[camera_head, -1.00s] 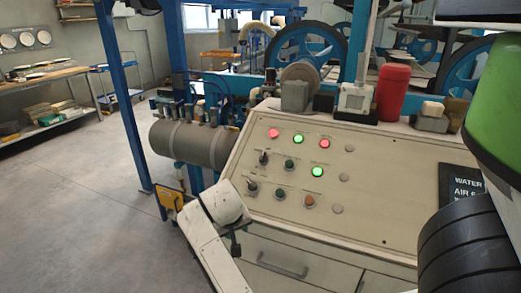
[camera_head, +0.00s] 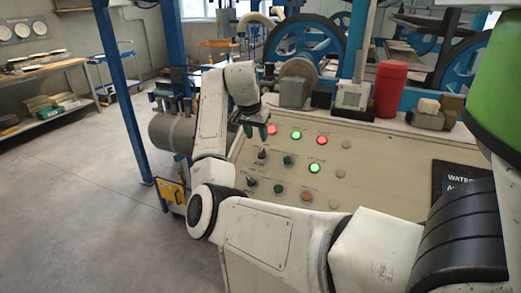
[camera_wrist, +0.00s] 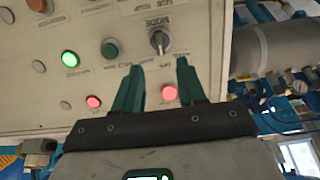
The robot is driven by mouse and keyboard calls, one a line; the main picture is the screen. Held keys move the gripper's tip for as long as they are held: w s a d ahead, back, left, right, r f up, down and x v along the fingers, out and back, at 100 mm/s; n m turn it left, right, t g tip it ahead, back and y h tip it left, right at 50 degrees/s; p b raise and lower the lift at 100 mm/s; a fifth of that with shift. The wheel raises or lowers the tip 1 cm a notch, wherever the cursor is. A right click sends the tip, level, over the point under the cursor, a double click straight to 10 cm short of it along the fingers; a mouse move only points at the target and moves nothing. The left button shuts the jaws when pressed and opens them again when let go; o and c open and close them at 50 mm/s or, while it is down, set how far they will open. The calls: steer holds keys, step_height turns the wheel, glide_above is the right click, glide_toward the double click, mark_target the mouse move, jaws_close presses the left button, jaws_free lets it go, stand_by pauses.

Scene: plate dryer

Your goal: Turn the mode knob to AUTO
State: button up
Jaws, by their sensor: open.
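The control panel (camera_head: 375,180) slopes up in front of me. The mode knob (camera_head: 262,155) is the upper of two dark knobs at the panel's left. In the wrist view, the mode knob (camera_wrist: 159,41) has a pale grip bar and MODE lettering beside it. Its position lettering is too small to read. My gripper (camera_head: 256,132) is above the panel's upper left. In the wrist view, my gripper (camera_wrist: 160,63) is open, with its green fingers apart and empty. The knob appears just beyond the gap between the fingertips, apart from both.
A red canister (camera_head: 391,88) and small blocks (camera_head: 293,92) stand along the panel's top ledge. A grey tank (camera_head: 172,134) is left of the panel.

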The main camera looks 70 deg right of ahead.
mark_target(261, 152)
steer(key=p+x, duration=0.1)
steer(key=x, duration=0.8)
steer(key=shift+f, duration=0.1)
steer(key=c, duration=0.7)
